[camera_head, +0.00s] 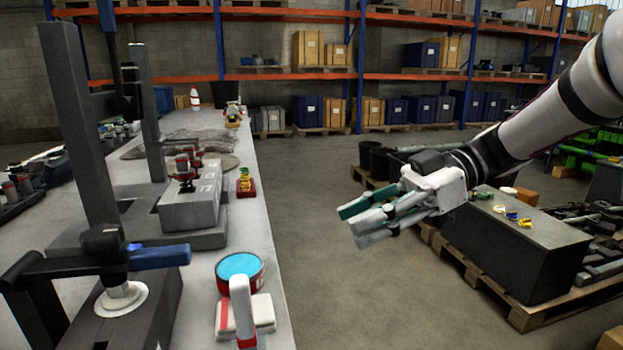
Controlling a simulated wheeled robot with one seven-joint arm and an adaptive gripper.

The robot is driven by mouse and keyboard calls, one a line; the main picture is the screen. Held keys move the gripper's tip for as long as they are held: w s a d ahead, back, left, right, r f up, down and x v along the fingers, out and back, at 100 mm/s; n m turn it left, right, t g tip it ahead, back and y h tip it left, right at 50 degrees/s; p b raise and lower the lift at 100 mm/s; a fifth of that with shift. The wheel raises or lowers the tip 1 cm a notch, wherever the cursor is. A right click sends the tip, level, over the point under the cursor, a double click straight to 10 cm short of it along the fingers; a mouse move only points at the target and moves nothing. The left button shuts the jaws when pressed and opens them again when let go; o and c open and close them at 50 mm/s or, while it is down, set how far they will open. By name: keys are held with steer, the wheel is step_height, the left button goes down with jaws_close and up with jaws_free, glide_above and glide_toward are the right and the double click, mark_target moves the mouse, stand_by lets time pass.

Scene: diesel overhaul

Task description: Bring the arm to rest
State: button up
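My gripper (362,226) is at the right of the middle in the head view. It hangs over the open floor, to the right of the workbench (262,170), and touches nothing that I can see. Its fingers point left and slightly down, with green-tinted pads. No object shows between the fingers. The fingers overlap from this angle, so I cannot tell how far apart they are. My arm reaches in from the upper right.
The bench holds a blue-topped round tin (240,266), a grey block (190,205) and a press-like frame (75,120). Shelves line the back wall. The floor (320,290) between is clear.

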steer(key=s+d+f+m+h, duration=0.1)
steer(key=s+f+m+h, duration=0.3)
steer(key=s, duration=0.4)
steer(key=s+d+f+m+h, duration=0.1)
steer(key=s+m+h, duration=0.4)
steer(key=s, duration=0.4)
steer(key=s+d+f+m+t+h, duration=0.4)
steer(key=s+d+f+m+h, duration=0.15)
steer(key=s+d+m, duration=0.45)
step_height(320, 180, up, 22)
steer(key=w+m+t+p, duration=0.1)
steer(key=t+p, duration=0.2)
steer(key=p, duration=1.7)
steer(key=shift+a+f+y, duration=0.15)
steer(key=shift+a+y, duration=0.05)
steer(key=shift+y, duration=0.25)
steer(key=shift+w, duration=0.1)
